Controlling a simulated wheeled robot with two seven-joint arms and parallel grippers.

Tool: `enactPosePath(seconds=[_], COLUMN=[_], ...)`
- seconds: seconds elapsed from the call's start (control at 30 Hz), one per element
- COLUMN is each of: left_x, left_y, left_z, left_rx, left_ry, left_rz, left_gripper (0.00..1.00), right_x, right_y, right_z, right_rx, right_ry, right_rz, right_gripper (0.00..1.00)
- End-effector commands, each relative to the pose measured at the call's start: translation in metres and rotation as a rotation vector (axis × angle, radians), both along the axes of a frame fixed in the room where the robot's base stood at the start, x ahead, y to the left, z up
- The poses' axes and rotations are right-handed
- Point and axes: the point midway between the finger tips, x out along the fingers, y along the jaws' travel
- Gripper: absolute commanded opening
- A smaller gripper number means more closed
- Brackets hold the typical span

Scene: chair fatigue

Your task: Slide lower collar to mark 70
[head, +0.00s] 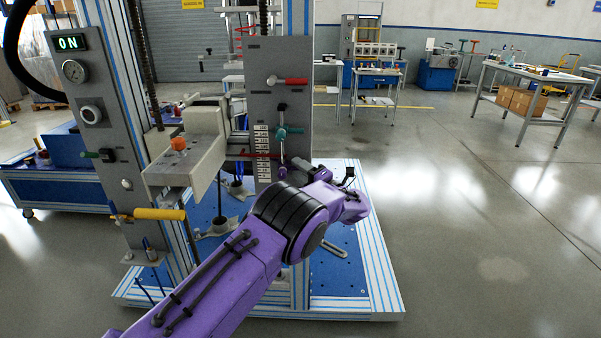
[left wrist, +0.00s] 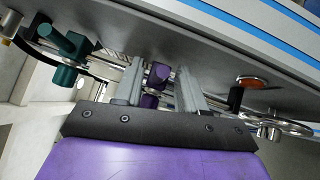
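The grey panel (head: 256,60) of the test stand carries a vertical rod with a teal-handled collar (head: 283,132) and, lower down, a purple-knobbed collar (head: 283,172). A white number scale (head: 263,160) with a red pointer (head: 250,155) is beside the rod; its figures are too small to read. In the left wrist view, my left gripper (left wrist: 160,88) has its fingers apart, one on each side of the purple knob (left wrist: 157,75), with gaps visible. The teal handle (left wrist: 72,48) is left of the fingers. In the head view my left forearm and wrist hide the rod's lower end. My right gripper is not in view.
A red lever (head: 290,81) sits high on the panel. An orange knob (head: 179,144) and a yellow handle (head: 160,214) are on the stand's left side. A blue base plate (head: 345,240) lies below my arm. The floor right of the stand is clear.

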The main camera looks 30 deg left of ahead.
Motion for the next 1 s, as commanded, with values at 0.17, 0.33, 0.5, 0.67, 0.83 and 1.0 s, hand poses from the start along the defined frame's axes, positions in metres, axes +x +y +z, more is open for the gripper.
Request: enactPosePath(seconds=[0.17, 0.33, 0.5, 0.67, 0.83, 1.0], left_x=[0.000, -0.001, -0.008, -0.017, -0.022, -0.023], left_y=[0.000, -0.007, -0.042, -0.077, -0.098, -0.102], left_z=[0.000, -0.002, -0.007, -0.012, -0.015, -0.015], left_rx=[0.000, -0.001, 0.001, 0.001, 0.000, 0.000], left_ry=[0.000, 0.000, 0.000, 0.000, 0.001, 0.001], left_rz=[0.000, -0.001, -0.004, -0.003, -0.001, 0.000], left_gripper=[0.40, 0.40, 0.40, 0.40, 0.40, 0.40], right_x=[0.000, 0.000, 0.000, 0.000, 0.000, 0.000], right_y=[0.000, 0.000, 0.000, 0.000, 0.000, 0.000], right_z=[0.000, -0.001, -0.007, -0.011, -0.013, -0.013], right_rx=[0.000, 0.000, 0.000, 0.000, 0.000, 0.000], right_ry=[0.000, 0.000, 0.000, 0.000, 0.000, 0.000], right_rz=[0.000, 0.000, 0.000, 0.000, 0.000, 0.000], right_gripper=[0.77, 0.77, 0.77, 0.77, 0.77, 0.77])
